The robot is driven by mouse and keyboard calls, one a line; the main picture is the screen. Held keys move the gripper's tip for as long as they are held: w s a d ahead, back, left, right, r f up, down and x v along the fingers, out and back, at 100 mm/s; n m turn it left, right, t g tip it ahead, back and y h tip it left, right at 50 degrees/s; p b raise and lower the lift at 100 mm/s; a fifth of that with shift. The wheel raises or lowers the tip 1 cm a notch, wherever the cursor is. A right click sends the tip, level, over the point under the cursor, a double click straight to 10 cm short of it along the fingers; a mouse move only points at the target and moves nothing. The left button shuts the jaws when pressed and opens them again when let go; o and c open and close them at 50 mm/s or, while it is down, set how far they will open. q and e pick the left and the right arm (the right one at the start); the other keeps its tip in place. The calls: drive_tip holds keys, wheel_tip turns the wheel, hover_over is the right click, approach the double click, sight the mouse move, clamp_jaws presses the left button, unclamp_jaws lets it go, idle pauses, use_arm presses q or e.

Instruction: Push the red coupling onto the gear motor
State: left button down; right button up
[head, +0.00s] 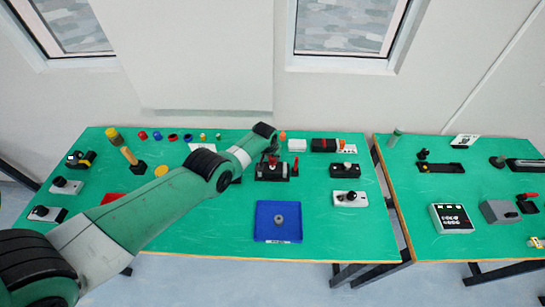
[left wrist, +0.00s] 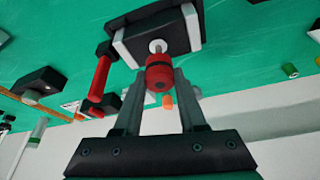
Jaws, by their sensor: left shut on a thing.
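The red coupling (left wrist: 158,76) is between the fingertips of my left gripper (left wrist: 160,82), which is shut on it. The gear motor (left wrist: 135,45), a dark and light block, lies just beyond it in the left wrist view. Its pale shaft (left wrist: 157,46) points at the coupling, in line with it. The shaft's tip meets the coupling's near end; how deep it sits inside I cannot tell. In the head view my left gripper (head: 271,151) is over the black fixture (head: 272,177), and the arm partly covers the spot. My right gripper is not in view.
A red lever (left wrist: 99,78) stands close beside the motor; it also shows in the head view (head: 295,167). A blue tray (head: 265,233) holding a grey round part (head: 279,220) lies in front. Small devices stand right of the fixture.

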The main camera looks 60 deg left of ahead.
sight(272, 161)
use_arm(q)
drive_tip(key=shift+f, duration=0.1)
idle(0.3)
drive_tip(key=shift+f+b, duration=0.35)
drive_tip(key=shift+b, duration=0.1)
drive_tip(key=shift+f+b, duration=1.15)
drive_tip(key=shift+c, duration=2)
unclamp_jaws()
drive_tip(key=p+v, duration=1.1)
drive_tip(key=p, duration=0.6)
drive_tip(key=shift+r+p, duration=0.3)
drive_tip(key=shift+r, duration=0.1)
